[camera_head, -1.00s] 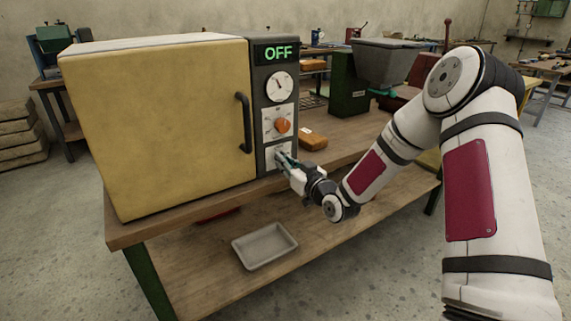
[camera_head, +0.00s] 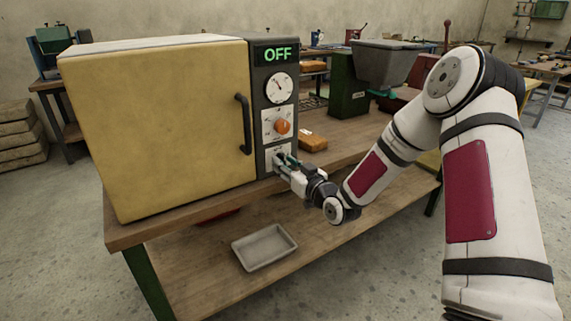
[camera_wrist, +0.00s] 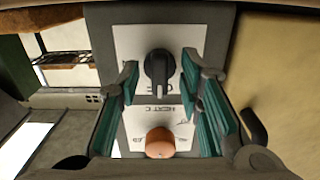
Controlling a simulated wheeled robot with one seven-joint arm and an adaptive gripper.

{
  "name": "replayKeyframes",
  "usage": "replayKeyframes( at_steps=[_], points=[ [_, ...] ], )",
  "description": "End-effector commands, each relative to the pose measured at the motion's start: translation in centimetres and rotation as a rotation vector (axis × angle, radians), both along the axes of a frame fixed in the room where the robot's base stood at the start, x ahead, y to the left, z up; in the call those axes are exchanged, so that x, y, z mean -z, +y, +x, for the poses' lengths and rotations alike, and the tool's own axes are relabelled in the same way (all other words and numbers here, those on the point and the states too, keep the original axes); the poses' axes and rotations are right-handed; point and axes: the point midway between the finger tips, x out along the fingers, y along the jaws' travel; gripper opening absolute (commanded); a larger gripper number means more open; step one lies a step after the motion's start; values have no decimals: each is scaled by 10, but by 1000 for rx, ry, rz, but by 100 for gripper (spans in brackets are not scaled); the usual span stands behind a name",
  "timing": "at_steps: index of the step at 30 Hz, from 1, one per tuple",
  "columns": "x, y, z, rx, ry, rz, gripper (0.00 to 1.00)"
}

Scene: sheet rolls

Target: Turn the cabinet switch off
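The yellow cabinet (camera_head: 160,125) stands on the workbench, its door closed. Its dark control panel has a display (camera_head: 277,54) reading green "OFF". The cabinet switch is a black knob (camera_wrist: 158,78) on a white plate, seen in the wrist view; in the head view my gripper mostly hides it. My gripper (camera_head: 283,160) is at the lower part of the panel. In the wrist view its teal-padded fingers (camera_wrist: 162,95) are apart, one on each side of the black knob, with visible gaps. Nothing is held.
An orange knob (camera_head: 282,126) sits just above on the panel, with a round dial (camera_head: 279,87) higher up. A black door handle (camera_head: 244,123) is close on the left. An orange box (camera_head: 312,143) lies right of the cabinet. A grey tray (camera_head: 264,248) is on the lower shelf.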

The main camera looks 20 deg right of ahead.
Motion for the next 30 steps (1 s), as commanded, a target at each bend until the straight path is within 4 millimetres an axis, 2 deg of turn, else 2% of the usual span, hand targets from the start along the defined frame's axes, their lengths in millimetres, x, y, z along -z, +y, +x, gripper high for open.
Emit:
replayKeyframes(
  at_steps=[5, 12, 18, 23, 30],
  points=[
    [0, -9, -24, 3, 2, -1, 33],
    [1, -24, -72, 3, 3, 0, 33],
    [1, -34, -99, 3, 2, -1, 33],
    [0, -36, -109, 1, 1, 0, 33],
    [0, -36, -111, 1, 1, 0, 33]
  ],
)
